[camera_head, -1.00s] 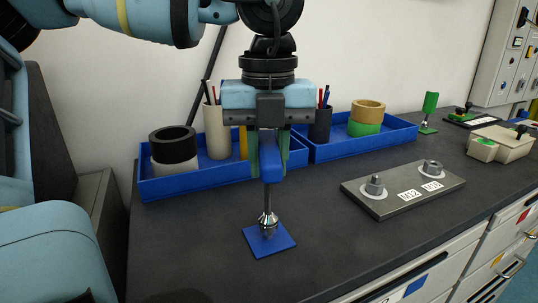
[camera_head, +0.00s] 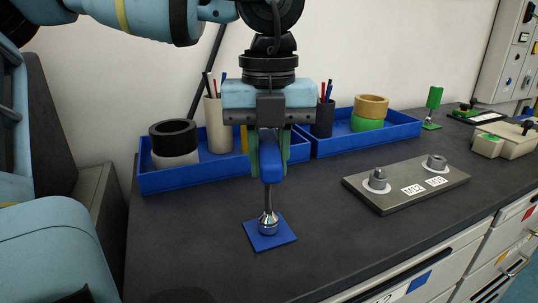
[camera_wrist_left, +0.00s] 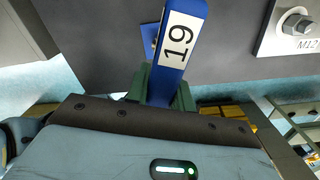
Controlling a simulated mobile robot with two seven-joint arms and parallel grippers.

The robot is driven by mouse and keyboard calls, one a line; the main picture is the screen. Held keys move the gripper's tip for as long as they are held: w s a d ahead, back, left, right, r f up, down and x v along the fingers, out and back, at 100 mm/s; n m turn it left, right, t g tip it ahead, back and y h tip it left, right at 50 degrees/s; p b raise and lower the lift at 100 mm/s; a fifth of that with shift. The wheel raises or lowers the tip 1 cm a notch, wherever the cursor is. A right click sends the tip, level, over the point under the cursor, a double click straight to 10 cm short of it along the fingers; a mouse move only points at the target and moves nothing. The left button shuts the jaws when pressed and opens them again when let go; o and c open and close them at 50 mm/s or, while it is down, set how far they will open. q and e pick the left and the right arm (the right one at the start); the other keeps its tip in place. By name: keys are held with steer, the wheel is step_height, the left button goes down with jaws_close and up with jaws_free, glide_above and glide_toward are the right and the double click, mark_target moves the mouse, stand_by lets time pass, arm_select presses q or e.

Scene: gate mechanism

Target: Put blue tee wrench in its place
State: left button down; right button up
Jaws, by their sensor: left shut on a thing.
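My left gripper (camera_head: 268,160) is shut on the handle of the blue tee wrench (camera_head: 270,192), which hangs upright with its metal socket end down. The socket end is at the blue square pad (camera_head: 283,235) on the bench; I cannot tell whether it touches the pad. In the left wrist view the blue handle (camera_wrist_left: 178,45) carries a label reading 19 and sits between the green fingers (camera_wrist_left: 160,87). Part of the blue pad (camera_wrist_left: 149,38) shows beside the handle there. My right gripper is not in view.
A grey plate (camera_head: 405,203) with two bolts and labels lies to the right. Blue trays (camera_head: 215,177) with cups, pens and tape rolls stand behind the gripper. A green-handled tool (camera_head: 434,98) stands at the back right. The dark bench (camera_head: 180,240) is clear around the pad.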

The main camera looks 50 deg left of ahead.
arm_select(q)
steer(key=shift+f, duration=0.1)
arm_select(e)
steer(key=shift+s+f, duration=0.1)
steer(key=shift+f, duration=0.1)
arm_select(q)
steer(key=c, duration=1.1)
jaws_free()
steer(key=shift+r+p, duration=1.75)
steer(key=shift+r, duration=1.75)
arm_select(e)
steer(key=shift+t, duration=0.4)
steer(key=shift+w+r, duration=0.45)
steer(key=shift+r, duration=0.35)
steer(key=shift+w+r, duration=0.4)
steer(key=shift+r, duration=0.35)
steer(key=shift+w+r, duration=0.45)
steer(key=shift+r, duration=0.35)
